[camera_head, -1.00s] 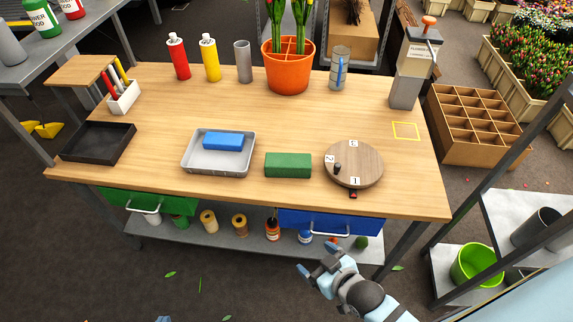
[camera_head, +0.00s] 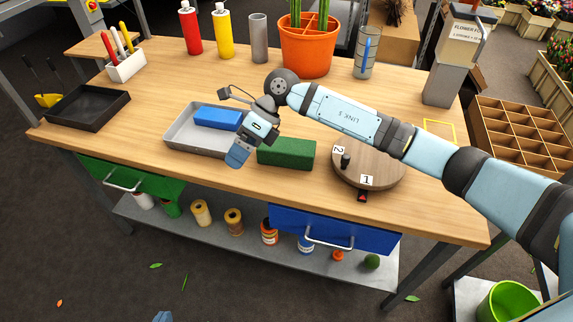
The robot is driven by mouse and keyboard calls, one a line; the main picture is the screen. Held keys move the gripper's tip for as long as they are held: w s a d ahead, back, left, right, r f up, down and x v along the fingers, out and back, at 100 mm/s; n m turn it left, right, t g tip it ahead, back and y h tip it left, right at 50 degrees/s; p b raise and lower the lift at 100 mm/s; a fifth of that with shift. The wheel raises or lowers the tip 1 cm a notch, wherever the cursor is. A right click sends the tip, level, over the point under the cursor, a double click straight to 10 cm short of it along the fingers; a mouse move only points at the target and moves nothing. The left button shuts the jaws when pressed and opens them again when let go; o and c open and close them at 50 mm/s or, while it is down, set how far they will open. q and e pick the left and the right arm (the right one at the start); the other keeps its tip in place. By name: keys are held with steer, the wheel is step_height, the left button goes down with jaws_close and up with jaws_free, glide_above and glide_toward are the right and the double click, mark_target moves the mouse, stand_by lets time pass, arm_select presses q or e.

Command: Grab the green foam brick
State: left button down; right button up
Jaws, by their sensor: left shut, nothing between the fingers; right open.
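The green foam brick (camera_head: 287,153) lies on the wooden workbench, between the grey tray and the round turntable. My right gripper (camera_head: 239,154) reaches in from the right, with its fingers pointing down at the left end of the brick, near the tray's right side. It is open and holds nothing; whether it touches the brick or tray cannot be told. Only a small tip of my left gripper (camera_head: 162,316) shows at the bottom edge, away from the bench.
The grey tray (camera_head: 180,143) holds a blue brick (camera_head: 217,117). The turntable (camera_head: 375,165) stands close right of the green brick. A black tray (camera_head: 85,108) is at the left, an orange pot (camera_head: 306,50) at the back. Bare wood lies in front of the brick.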

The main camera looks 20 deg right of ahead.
steer(key=w+d+t+h+b, duration=0.2)
steer(key=w+d+h, duration=0.35)
steer(key=d, duration=0.25)
step_height(320, 180, up, 3)
steer(key=h+b, duration=0.1)
steer(key=h, duration=0.2)
glide_above(287, 145)
steer(key=shift+t, duration=0.4)
step_height(287, 145, down, 7)
steer(key=shift+d+f+b, duration=0.1)
steer(key=shift+d+b, duration=0.05)
steer(key=shift+b, duration=0.15)
steer(key=f, duration=0.6)
steer(key=shift+w+a+f+b, duration=0.1)
steer(key=shift+a+f+b, duration=0.1)
steer(key=shift+b, duration=0.15)
steer(key=c, duration=0.9)
